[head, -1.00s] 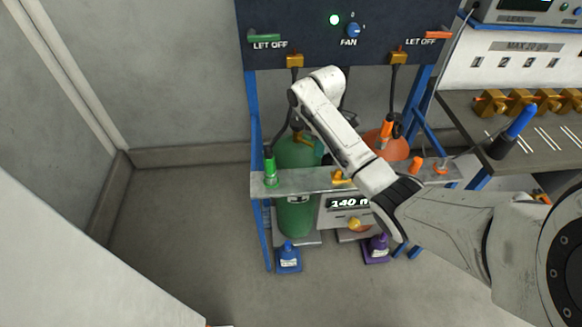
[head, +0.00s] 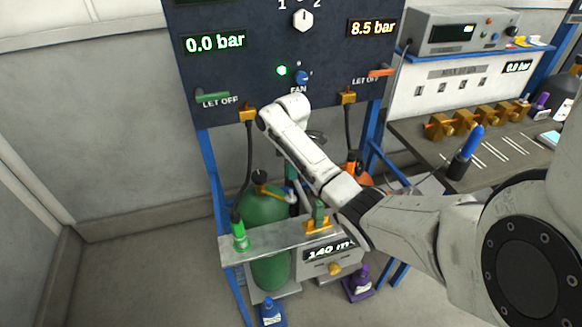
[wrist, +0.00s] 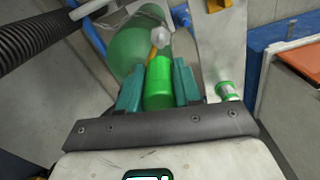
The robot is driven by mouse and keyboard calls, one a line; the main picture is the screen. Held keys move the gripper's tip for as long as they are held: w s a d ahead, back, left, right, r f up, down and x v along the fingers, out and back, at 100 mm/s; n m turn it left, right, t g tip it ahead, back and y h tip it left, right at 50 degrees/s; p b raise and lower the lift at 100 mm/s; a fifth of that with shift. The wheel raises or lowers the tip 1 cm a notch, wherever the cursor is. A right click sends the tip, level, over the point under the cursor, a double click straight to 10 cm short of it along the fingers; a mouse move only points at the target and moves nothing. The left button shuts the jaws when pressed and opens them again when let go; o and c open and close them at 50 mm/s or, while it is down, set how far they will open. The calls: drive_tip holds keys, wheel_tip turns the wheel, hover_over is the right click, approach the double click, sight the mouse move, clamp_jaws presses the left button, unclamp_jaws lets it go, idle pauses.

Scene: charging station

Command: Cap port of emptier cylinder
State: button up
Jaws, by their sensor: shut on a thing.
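The green cylinder (head: 268,215) stands behind the metal rail, under the 0.0 bar readout (head: 214,43). It also shows in the wrist view (wrist: 128,45), with a whitish fitting (wrist: 158,38) by it. The orange cylinder (head: 360,177), under the 8.5 bar readout (head: 372,28), is mostly behind my arm. In the wrist view my gripper (wrist: 158,78) is shut on a bright green cap (wrist: 158,88) between its teal fingers. The cap's far end is near the whitish fitting; I cannot tell whether they touch. In the head view my arm hides most of the gripper.
The metal rail (head: 275,238) crosses in front of the cylinders and carries a green hose end (head: 240,236). Black hoses hang from the panel (head: 235,75). A blue bottle (head: 270,312) and a purple bottle (head: 360,285) stand below. Floor at left is clear.

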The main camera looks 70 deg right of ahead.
sight(291, 191)
drive_tip(key=shift+f+b, duration=1.8)
drive_tip(key=shift+f, duration=1.1)
drive_tip(key=shift+p, duration=0.75)
drive_tip(key=shift+f+b, duration=1.7)
drive_tip(key=shift+f, duration=0.9)
drive_tip(key=o, duration=1.1)
drive_tip(key=shift+r, duration=0.1)
wheel_tip(291, 191, up, 11)
drive_tip(key=shift+f, duration=0.2)
